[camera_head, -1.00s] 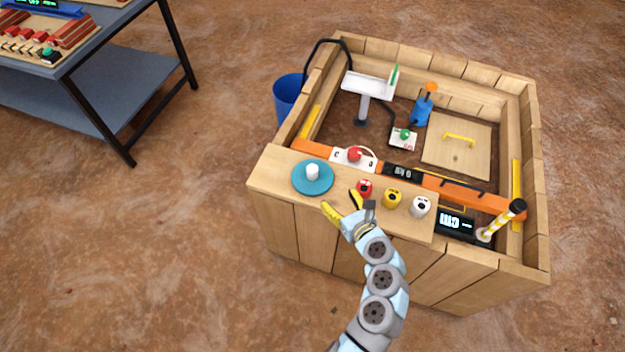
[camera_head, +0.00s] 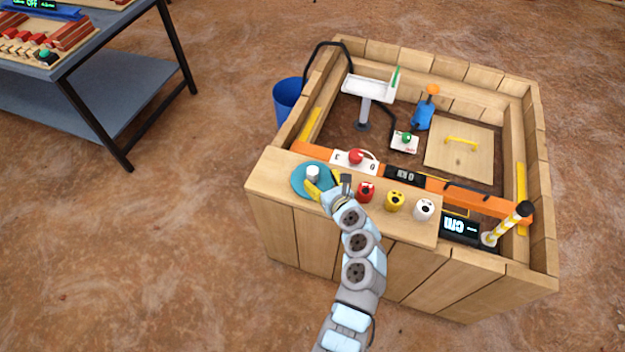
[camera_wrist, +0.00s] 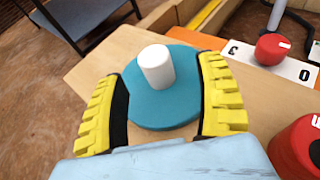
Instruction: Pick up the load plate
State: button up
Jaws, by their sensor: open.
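The load plate (camera_head: 298,180) is a teal disc with a white upright knob (camera_head: 312,172), lying on the left end of the wooden front ledge. In the wrist view the plate (camera_wrist: 178,98) lies ahead of my gripper, with its white knob (camera_wrist: 156,67) between the lines of the two yellow fingers. My gripper (camera_head: 326,182) is at the plate's near right side in the head view. My gripper (camera_wrist: 160,100) is open and empty in the wrist view, its fingers apart on either side of the plate's near part. I cannot tell whether the fingers touch the plate.
Red (camera_head: 365,192), yellow (camera_head: 395,201) and white (camera_head: 423,209) cylinders stand right of the plate. A white panel with a red knob (camera_head: 355,157) and an orange beam (camera_head: 440,188) lie behind. A striped post (camera_head: 508,222) stands at the right. A blue bin (camera_head: 287,98) is behind left.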

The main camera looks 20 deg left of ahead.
aim_at(315, 176)
jog(key=b+x, duration=0.1)
jog(key=x, duration=0.1)
jog(key=b+x, duration=0.1)
jog(key=x, duration=0.1)
jog(key=shift+s+a+f, duration=0.1)
jog(key=shift+s+a, duration=0.2)
jog(key=shift+w+a, duration=0.4)
jog(key=shift+w, duration=0.05)
grip_shut()
